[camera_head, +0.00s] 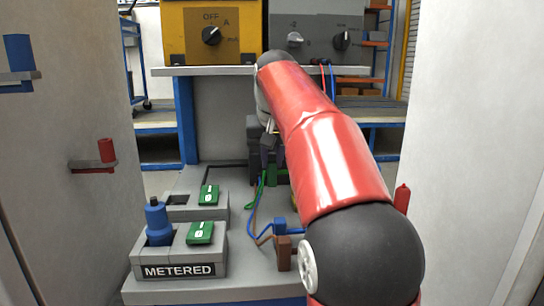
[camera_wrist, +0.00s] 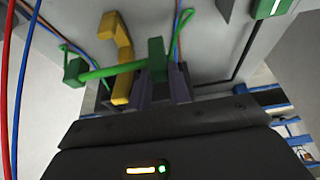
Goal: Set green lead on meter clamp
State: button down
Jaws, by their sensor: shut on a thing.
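My gripper (camera_wrist: 165,88) is shut on a green block (camera_wrist: 156,56) of the green lead, held between its dark fingers. A straight green bar (camera_wrist: 112,71) runs left from the block to a second green piece (camera_wrist: 74,69), and thin green wire loops near both. A yellow bracket-shaped part (camera_wrist: 122,55), perhaps the meter clamp, crosses the bar in the wrist view; I cannot tell whether they touch. In the head view the green lead (camera_head: 272,177) shows below my gripper (camera_head: 270,150), left of my red arm, which hides much of the area.
A METERED block (camera_head: 180,269) with a blue plug (camera_head: 158,224) and green switches stands at the front left. A blue piece (camera_head: 280,226) and a brown piece (camera_head: 284,252) stand near my arm. Yellow (camera_head: 211,35) and grey (camera_head: 309,30) dial boxes sit on the shelf behind. Pale panels flank both sides.

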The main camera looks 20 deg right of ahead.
aim_at(272, 175)
jog(key=shift+f+b, duration=1.8)
jog(key=shift+f, duration=0.95)
jog(key=c, duration=1.2)
grip_release()
jog(key=d+p+v, duration=0.1)
jog(key=p+v, duration=0.1)
jog(key=v, duration=0.5)
jog(key=shift+a+r, duration=0.45)
jog(key=shift+a, duration=0.1)
